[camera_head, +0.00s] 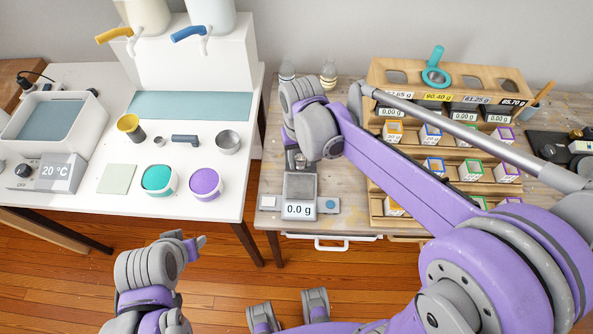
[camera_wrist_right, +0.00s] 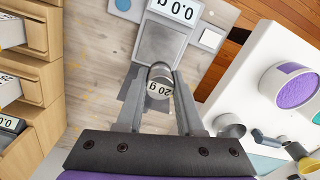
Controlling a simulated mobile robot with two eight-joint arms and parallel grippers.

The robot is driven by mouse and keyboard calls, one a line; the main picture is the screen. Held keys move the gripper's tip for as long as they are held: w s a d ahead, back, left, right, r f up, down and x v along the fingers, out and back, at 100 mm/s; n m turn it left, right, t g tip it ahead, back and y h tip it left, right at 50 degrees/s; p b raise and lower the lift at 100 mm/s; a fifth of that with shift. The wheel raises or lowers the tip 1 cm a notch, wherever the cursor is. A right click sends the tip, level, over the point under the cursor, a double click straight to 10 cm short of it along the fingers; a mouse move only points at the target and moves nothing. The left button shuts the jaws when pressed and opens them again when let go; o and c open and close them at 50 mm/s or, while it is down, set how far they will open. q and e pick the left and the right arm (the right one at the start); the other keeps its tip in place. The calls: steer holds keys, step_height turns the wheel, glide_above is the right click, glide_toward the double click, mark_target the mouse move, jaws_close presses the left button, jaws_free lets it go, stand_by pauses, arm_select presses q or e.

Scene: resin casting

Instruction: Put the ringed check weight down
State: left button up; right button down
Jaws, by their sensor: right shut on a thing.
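The check weight (camera_wrist_right: 160,84) is a small silver cylinder with a "20 g" label. My right gripper (camera_wrist_right: 160,88) is shut on it, one finger on each side. In the head view the weight (camera_head: 299,161) shows only partly below my right wrist, at the back end of the scale. The scale (camera_head: 300,186) has a grey pan and reads 0.0 g; its pan also shows in the wrist view (camera_wrist_right: 160,45), just beyond the weight. I cannot tell whether the weight touches anything below. My left gripper (camera_head: 190,243) is over the floor, away from the scale; its opening is unclear.
A wooden rack (camera_head: 376,70) with labelled drawers and several small boxes stands right of the scale, partly behind my right arm. Two small bottles (camera_head: 328,74) stand at the back. A white table (camera_head: 85,215) with cups and dispensers is at left.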

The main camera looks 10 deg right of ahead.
glide_above(300, 185)
step_height(300, 185, down, 5)
steer(key=shift+s+f, duration=0.15)
steer(key=shift+f, duration=0.05)
arm_select(q)
steer(key=shift+s+f+b, duration=0.45)
steer(key=shift+f, duration=0.05)
arm_select(e)
steer(key=shift+f, duration=2.05)
steer(key=shift+f, duration=0.2)
arm_select(q)
steer(key=shift+f, duration=0.15)
arm_select(e)
steer(key=c, duration=0.5)
jaws_free()
steer(key=shift+r, duration=0.1)
steer(key=shift+c, duration=0.2)
